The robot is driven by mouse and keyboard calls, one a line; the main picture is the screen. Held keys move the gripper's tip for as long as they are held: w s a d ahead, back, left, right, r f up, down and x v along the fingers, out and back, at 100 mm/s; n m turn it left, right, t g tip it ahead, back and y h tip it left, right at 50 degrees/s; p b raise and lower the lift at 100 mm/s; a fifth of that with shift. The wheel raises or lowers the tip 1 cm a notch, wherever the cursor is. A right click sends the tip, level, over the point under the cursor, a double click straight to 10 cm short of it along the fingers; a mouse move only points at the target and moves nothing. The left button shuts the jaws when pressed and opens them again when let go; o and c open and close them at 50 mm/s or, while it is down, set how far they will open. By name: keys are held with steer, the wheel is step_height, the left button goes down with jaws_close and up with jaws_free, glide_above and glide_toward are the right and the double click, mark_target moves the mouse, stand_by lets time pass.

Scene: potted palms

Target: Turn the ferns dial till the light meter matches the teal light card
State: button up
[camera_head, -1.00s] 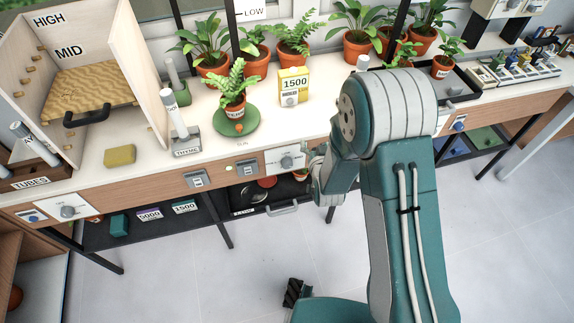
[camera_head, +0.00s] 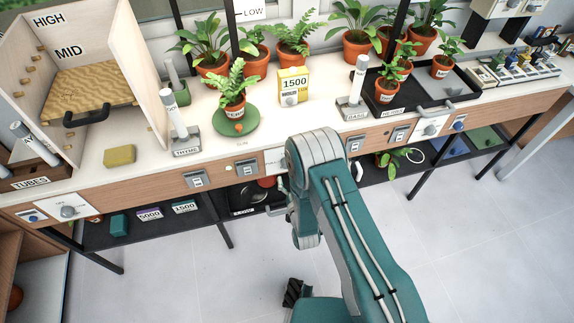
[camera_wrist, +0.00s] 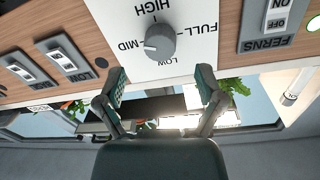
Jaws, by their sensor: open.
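The grey dial (camera_wrist: 160,43) sits on a white panel (camera_wrist: 118,20) marked LOW, MID, HIGH and FULL, beside a switch labelled FERNS (camera_wrist: 266,40). Its pale pointer mark is on the MID side. My gripper (camera_wrist: 160,73) is open and empty, its fingers spread just below the dial in the wrist view, apart from it. In the head view, my arm hides the gripper and most of the dial panel (camera_head: 272,158). A yellow box (camera_head: 293,86) reading 1500 stands on the bench; it may be the light meter. A card reading 1500 (camera_head: 184,207) lies on the lower shelf; its teal colour is uncertain.
A potted fern (camera_head: 232,98) stands on a green disc (camera_head: 238,125). Another card reads 5000 (camera_head: 149,215). Rocker switches (camera_head: 200,180) line the bench front beside the dial panel. A black tray (camera_head: 460,96) of pots is at right. The floor is clear.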

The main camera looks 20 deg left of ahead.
steer(key=x, duration=0.5)
steer(key=shift+w+a, duration=0.2)
steer(key=shift+w, duration=0.1)
steer(key=c, duration=1.1)
